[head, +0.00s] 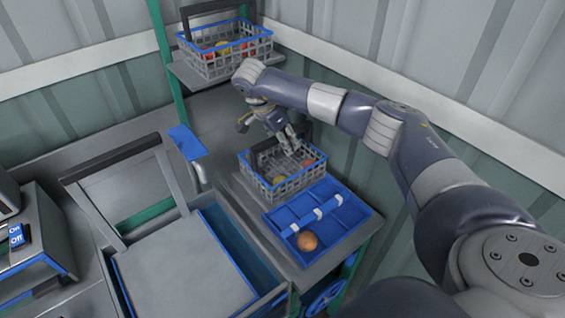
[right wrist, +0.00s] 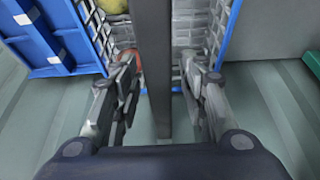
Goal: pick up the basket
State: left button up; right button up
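A grey mesh basket with a blue rim (head: 290,186) stands on the bench with a few tomatoes inside. Its dark handle (right wrist: 151,50) runs upright through the middle of the right wrist view. My right gripper (head: 272,132) is above this basket at its far side. In the right wrist view, the gripper's fingers (right wrist: 165,78) are open, one on each side of the handle, with gaps between. A second similar basket (head: 224,64) with a dark handle and tomatoes sits on the raised shelf. My left gripper is not in view.
A blue compartment tray (head: 348,218) with white clips and one orange tomato (head: 307,241) lies just in front of the basket. A grey bin with a lid (head: 180,270) stands left of it. A corrugated wall is close behind and right.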

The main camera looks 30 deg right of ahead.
grip_shut()
jog(key=shift+r, duration=0.1)
